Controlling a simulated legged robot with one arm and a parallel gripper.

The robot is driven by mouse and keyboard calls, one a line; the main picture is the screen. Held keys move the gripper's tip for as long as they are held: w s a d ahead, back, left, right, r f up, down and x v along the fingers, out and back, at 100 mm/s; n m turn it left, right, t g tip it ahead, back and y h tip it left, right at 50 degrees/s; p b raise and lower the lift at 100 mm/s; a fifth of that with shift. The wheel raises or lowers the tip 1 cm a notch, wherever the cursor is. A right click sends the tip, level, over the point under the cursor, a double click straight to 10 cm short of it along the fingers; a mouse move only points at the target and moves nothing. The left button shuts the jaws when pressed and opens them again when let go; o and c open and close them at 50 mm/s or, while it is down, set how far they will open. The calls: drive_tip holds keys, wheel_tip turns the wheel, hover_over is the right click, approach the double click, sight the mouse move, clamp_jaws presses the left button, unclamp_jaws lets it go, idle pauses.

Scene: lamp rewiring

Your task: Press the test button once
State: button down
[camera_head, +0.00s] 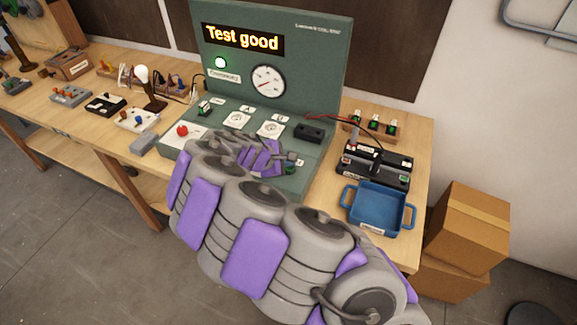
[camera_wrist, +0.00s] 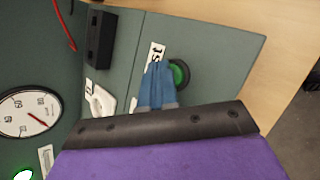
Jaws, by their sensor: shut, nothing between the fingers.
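The green round test button (camera_wrist: 181,74) sits in a dark ring on the console's sloped panel, beside a white label (camera_wrist: 156,52) that is partly covered. In the head view a bit of the green button (camera_head: 291,170) shows just below my gripper (camera_head: 293,157). My gripper's blue fingers (camera_wrist: 158,82) are together and empty in the wrist view. They overlap the button's left edge; I cannot tell whether they touch it.
A red button (camera_head: 182,130) is at the panel's left. A black block (camera_head: 308,132) is behind my gripper. To the right are a black battery (camera_head: 374,163) with red wires and an empty blue tray (camera_head: 377,207). Lamp parts and a lit bulb (camera_head: 143,75) stand at left.

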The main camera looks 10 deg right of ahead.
sight(287, 169)
drive_tip(key=shift+r, duration=0.15)
drive_tip(key=shift+r+p, duration=0.7)
drive_tip(key=shift+p, duration=0.05)
drive_tip(key=shift+r+p, duration=1.85)
drive_tip(key=shift+r, duration=0.7)
